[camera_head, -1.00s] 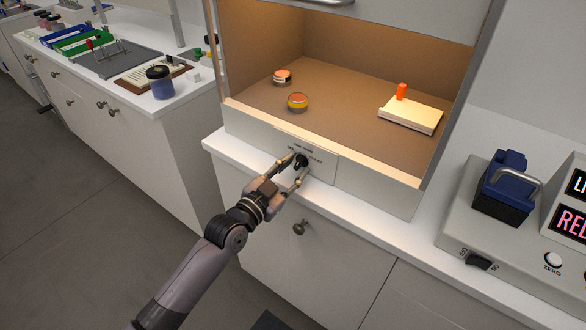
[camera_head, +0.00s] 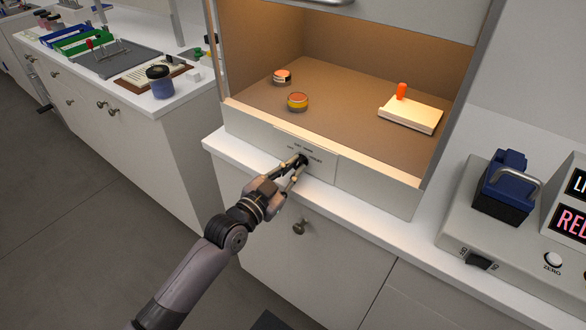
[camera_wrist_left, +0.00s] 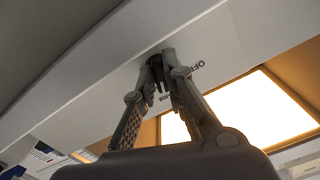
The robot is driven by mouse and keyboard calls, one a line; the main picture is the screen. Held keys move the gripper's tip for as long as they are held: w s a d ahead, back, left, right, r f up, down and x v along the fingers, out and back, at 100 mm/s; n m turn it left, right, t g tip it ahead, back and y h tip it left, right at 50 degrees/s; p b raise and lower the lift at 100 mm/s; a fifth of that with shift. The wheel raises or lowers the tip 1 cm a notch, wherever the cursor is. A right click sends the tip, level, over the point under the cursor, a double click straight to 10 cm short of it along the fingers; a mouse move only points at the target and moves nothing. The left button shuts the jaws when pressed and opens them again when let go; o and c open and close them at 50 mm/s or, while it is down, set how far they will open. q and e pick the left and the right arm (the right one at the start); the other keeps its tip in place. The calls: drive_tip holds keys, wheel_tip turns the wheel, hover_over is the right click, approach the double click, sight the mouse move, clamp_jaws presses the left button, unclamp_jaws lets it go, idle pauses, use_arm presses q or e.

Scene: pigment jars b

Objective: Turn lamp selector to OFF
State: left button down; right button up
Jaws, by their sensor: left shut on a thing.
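The lamp selector (camera_head: 303,159) is a small black knob on the white front panel below the lit cabinet opening. Small dark lettering surrounds it, too small to read fully in the head view. My left gripper (camera_head: 297,166) is shut on the knob, one finger on each side. In the left wrist view the fingertips (camera_wrist_left: 163,62) close around the dark selector (camera_wrist_left: 155,68), and "OFF" lettering shows just beside them. The fingers hide much of the knob, so I cannot tell its setting. My right gripper is not in view.
Inside the lit cabinet (camera_head: 345,120) are two small jars (camera_head: 298,102) (camera_head: 282,77) and a pale block (camera_head: 410,114) with an orange object (camera_head: 402,91). A white ledge runs below the panel. A blue device (camera_head: 507,187) stands on the right counter.

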use_arm(q)
drive_tip(key=n+p, duration=0.1)
drive_tip(key=n, duration=0.2)
drive_tip(key=shift+n, duration=0.4)
drive_tip(key=n, duration=0.3)
drive_tip(key=shift+d+n, duration=0.1)
drive_tip(key=shift+n, duration=0.2)
drive_tip(key=n+p, duration=0.1)
drive_tip(key=n, duration=0.3)
drive_tip(key=shift+s+n, duration=0.1)
drive_tip(key=shift+n, duration=0.2)
drive_tip(key=n, duration=0.3)
drive_tip(key=shift+d, duration=0.1)
drive_tip(key=shift+n, duration=0.4)
drive_tip(key=c, duration=1.7)
unclamp_jaws()
drive_tip(key=shift+r, duration=0.1)
drive_tip(key=shift+o, duration=0.2)
